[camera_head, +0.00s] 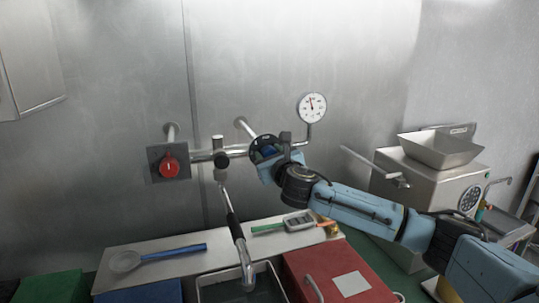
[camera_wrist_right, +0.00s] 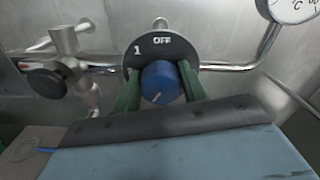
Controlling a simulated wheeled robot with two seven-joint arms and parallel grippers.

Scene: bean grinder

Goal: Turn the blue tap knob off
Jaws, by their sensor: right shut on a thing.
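The blue tap knob (camera_wrist_right: 162,84) sits in front of a dark round dial plate (camera_wrist_right: 160,47) marked "OFF" at the top and "1" at the upper left. A pale pointer line on the knob's face slants toward the lower left. My right gripper (camera_wrist_right: 160,90) is shut on the knob, with one green finger on each side of it. In the head view my right gripper (camera_head: 265,152) reaches the pipe on the wall and mostly hides the knob. My left gripper is not in view.
A red knob (camera_head: 169,166) on a square plate is at the left of the pipe. A gauge (camera_head: 312,107) stands above right. A faucet (camera_head: 236,230) hangs over a sink (camera_head: 207,293). A steel machine (camera_head: 430,180) stands right.

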